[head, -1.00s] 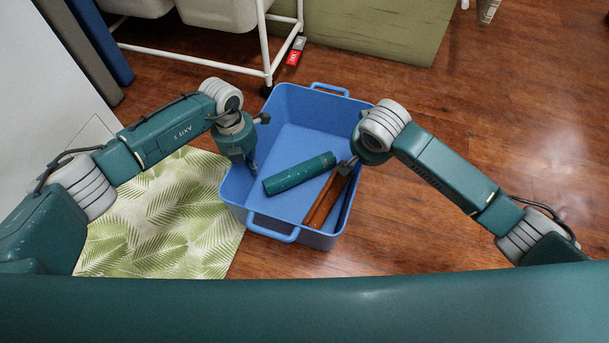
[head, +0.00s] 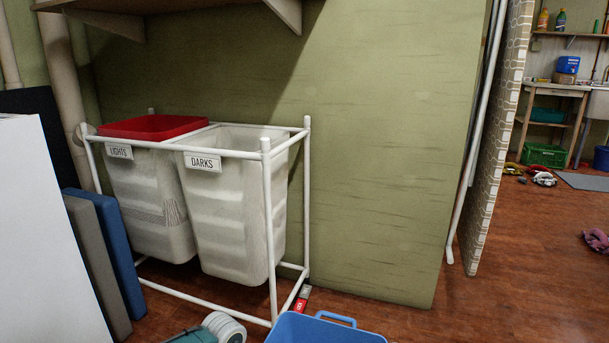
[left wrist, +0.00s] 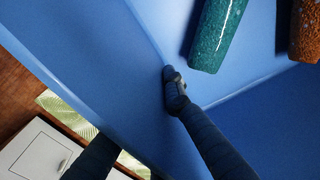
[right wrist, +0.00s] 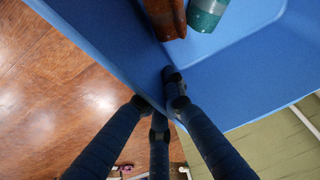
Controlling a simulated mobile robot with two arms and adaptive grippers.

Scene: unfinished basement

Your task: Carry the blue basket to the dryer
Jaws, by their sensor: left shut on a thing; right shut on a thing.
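The blue basket (head: 325,330) shows only its far rim and handle at the bottom of the head view. In the left wrist view, my left gripper (left wrist: 145,115) is shut on the basket wall (left wrist: 85,45), one finger inside and one outside. In the right wrist view, my right gripper (right wrist: 158,97) is shut on the opposite wall (right wrist: 105,45) in the same way. A speckled teal cylinder (left wrist: 217,35) and a reddish-brown piece (right wrist: 165,15) lie inside the basket. Both grippers are out of the head view. I cannot identify a dryer.
A white-framed laundry sorter (head: 268,210) with bins marked LIGHTS and DARKS stands just beyond the basket. A white panel (head: 45,230) and padded boards (head: 115,255) are at left. A green wall ends at a patterned partition (head: 500,140); open wood floor (head: 530,270) lies right.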

